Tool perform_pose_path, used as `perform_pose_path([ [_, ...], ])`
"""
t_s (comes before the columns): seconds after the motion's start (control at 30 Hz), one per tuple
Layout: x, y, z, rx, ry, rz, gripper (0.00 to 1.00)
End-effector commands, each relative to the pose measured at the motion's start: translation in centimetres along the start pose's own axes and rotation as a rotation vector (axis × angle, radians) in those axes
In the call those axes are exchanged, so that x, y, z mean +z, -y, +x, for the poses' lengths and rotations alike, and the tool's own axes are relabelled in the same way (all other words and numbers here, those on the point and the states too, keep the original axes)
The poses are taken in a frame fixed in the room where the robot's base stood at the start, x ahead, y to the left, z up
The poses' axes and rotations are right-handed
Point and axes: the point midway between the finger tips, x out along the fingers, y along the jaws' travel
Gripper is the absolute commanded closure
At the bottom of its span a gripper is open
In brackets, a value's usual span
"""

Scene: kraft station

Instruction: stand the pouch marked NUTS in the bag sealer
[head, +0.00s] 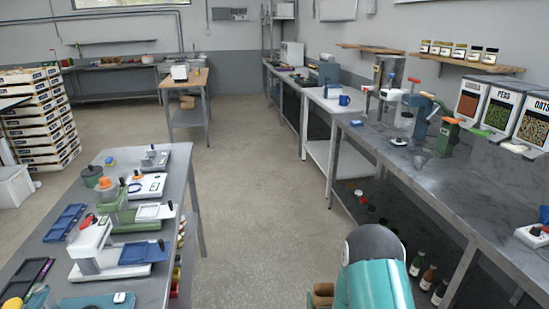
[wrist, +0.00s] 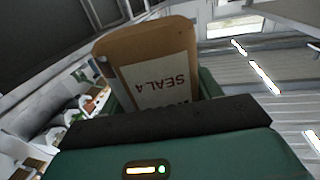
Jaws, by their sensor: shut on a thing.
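A brown kraft pouch (wrist: 150,47) with a pale label shows in the wrist view, its text upside down. I can read "SEAL" on it; the line nearer the gripper is partly hidden, so I cannot confirm NUTS. My gripper (wrist: 163,103), green with a dark bar, is shut on the pouch at its near end. In the head view a small brown piece (head: 322,292) shows beside my teal arm at the bottom; the gripper itself is hidden there. Several bench devices are in view, including a green-and-white one (head: 125,212) on the left table; I cannot tell which is the bag sealer.
The left table (head: 190,165) also holds a white device with a blue plate (head: 100,255) and blue trays (head: 66,222). The right bench (head: 460,190) carries a green clamp-like tool (head: 446,137) and labelled dispensers (head: 497,108). The floor (head: 245,190) between them is clear.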

Motion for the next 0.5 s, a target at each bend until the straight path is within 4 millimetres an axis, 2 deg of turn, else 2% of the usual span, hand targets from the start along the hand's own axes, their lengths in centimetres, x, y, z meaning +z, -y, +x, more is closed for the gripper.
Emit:
perform_pose_path([
  [0.37, -0.1, -0.2, 0.1, 0.004, -0.001, 0.0, 0.6],
  [0.5, -0.7, -2.1, 0.6, 0.039, -0.004, -0.002, 0.6],
])
